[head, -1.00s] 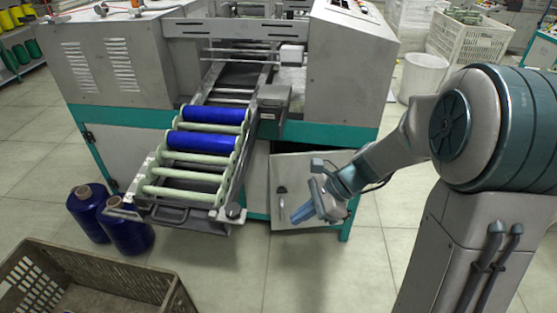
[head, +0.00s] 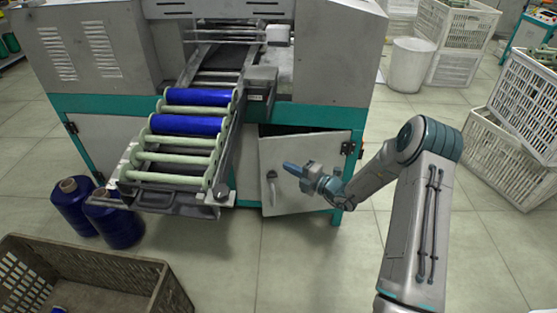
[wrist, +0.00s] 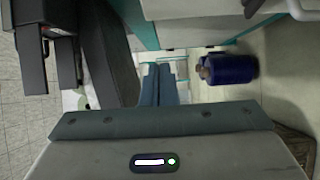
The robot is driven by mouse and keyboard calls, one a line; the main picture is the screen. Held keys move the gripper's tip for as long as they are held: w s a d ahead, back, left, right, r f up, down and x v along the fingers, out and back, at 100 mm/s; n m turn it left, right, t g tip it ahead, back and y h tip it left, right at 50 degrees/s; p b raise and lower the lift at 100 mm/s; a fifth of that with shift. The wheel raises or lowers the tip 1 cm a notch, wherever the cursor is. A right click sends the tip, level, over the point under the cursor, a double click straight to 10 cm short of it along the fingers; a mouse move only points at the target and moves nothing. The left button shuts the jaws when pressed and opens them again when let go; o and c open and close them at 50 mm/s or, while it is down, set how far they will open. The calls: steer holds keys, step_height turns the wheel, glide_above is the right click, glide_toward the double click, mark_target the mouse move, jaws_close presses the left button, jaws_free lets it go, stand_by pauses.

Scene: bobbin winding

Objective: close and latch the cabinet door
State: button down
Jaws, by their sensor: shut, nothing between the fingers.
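The grey cabinet door (head: 312,190) is in the lower right front of the machine in the head view. It stands ajar, with a dark gap along its top. Its hinge (head: 348,148) is at the right, and its dark handle (head: 271,186) is near the left edge. My gripper (head: 287,166) is shut and empty in front of the door, its fingers pointing left, a little above and right of the handle. I cannot tell whether it touches the door. The wrist view shows the shut fingers (wrist: 158,85); the door is not clear there.
A roller chute (head: 180,155) with blue bobbins juts out left of the door. A brown crate (head: 140,280) is at front left. White crates (head: 515,110) stand at right.

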mark_target(268, 150)
steer(key=shift+w+d+b+x, duration=0.3)
steer(key=shift+b+x, duration=0.35)
steer(key=shift+x, duration=1.35)
steer(key=shift+w+d+b+x, duration=0.2)
steer(key=shift+w+b+x, duration=0.35)
steer(key=shift+x, duration=1.45)
steer(key=shift+w+d+b+x, duration=0.25)
steer(key=shift+b+x, duration=0.5)
steer(key=shift+x, duration=1.3)
steer(key=shift+d, duration=0.15)
